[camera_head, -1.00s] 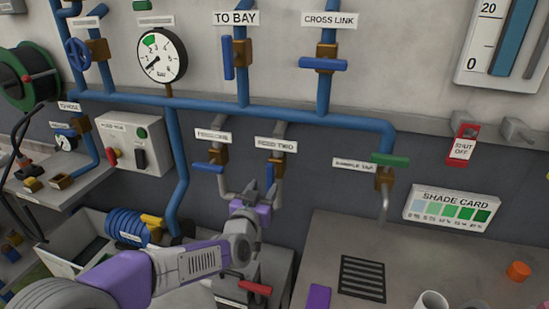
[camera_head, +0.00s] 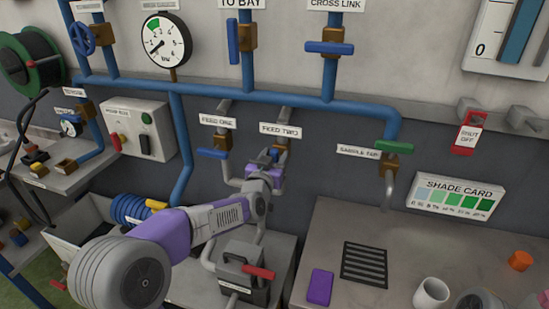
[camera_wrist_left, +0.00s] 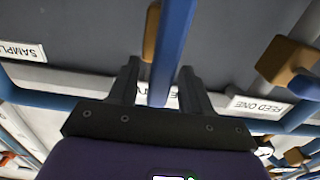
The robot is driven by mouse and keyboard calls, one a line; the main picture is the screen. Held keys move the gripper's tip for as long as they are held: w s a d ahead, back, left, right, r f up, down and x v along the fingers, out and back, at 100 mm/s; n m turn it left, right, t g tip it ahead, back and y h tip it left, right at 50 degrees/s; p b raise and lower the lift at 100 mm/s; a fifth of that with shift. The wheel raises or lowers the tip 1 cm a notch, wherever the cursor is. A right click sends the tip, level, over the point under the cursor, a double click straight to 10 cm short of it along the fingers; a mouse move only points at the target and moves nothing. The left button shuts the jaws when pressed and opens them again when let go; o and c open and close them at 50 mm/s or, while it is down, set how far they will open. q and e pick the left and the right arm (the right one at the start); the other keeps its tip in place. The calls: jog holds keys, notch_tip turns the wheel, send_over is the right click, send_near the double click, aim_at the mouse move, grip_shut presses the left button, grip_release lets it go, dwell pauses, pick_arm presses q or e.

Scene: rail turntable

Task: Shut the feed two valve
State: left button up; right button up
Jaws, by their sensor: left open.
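The feed two valve (camera_head: 277,142) has a brass body below the FEED TWO label (camera_head: 281,131), on a pipe dropping from the blue main. In the head view my left gripper (camera_head: 268,160) is just below that body and largely hides its handle. In the left wrist view the open fingers (camera_wrist_left: 160,68) stand either side of a blue lever (camera_wrist_left: 172,45), with a gap on each side. The lever looks in line with the pipe. A brass part (camera_wrist_left: 151,30) shows beside it, and the label behind is mostly covered. My right gripper is not in view.
The feed one valve (camera_head: 222,142), with a blue handle lying crosswise, is close on the left. The sample tap (camera_head: 390,166) with a green handle is to the right. A pump-like box with a red lever (camera_head: 258,272) stands below my left arm.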

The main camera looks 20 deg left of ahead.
pick_arm(q)
grip_shut()
jog(key=shift+d, duration=0.1)
jog(key=m, duration=0.2)
jog(key=m+p, duration=0.1)
jog(key=shift+d+m, duration=0.4)
jog(key=shift+d+f+m+p, duration=0.25)
jog(key=shift+f+m+p, duration=0.2)
jog(key=shift+m, duration=1.9)
jog(key=shift+d+f+m+p, duration=0.35)
jog(key=shift+f+m, duration=0.1)
jog(key=shift+m, duration=1.95)
jog(key=shift+d+f+m+p, duration=0.2)
jog(key=shift+f+m+p, duration=0.25)
jog(key=shift+m, duration=1.9)
